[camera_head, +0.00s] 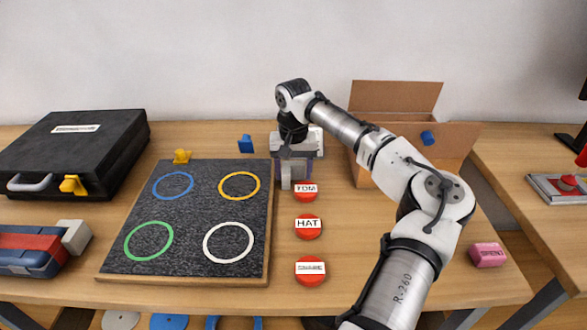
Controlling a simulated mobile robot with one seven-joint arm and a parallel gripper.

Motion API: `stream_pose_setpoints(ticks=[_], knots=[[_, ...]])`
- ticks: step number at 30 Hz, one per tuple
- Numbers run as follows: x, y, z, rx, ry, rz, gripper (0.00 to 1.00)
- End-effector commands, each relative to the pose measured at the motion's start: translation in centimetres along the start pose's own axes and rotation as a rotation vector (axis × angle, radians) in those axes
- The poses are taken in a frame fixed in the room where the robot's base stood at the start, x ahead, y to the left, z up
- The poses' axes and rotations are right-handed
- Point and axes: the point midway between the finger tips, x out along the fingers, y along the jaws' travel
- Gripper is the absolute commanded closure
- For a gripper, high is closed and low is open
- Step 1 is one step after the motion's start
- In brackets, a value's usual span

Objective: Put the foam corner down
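My gripper (287,180) points down just past the right edge of the dark pad board, near the top red button. A grey-purple shape (304,168) shows right at its fingers; I cannot tell whether it is held or stands behind them. The finger gap is too small and covered to read. No piece is clearly marked as the foam corner. Small yellow pieces are at the board's back edge (182,157) and at the black case (73,185).
The speckled board (200,206) bears blue, yellow, green and white rings. Red buttons (308,227) line its right side. A black case (85,140), a red-blue tool (35,245), an open cardboard box (370,175) and a pink block (487,255) stand around. My arm covers the right-centre table.

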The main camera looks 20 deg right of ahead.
Motion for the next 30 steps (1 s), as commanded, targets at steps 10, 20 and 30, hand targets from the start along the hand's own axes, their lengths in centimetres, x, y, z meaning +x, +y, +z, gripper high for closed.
stream_pose_setpoints(ticks=[10, 20, 30], knots=[[-0.2, 0.0, 0.0, 0.000, 0.001, 0.001, 0.37], [-5.8, 0.0, -0.1, 0.000, 0.003, -0.001, 0.37], [-11.5, 0.0, -0.1, 0.000, 0.001, 0.000, 0.37]])
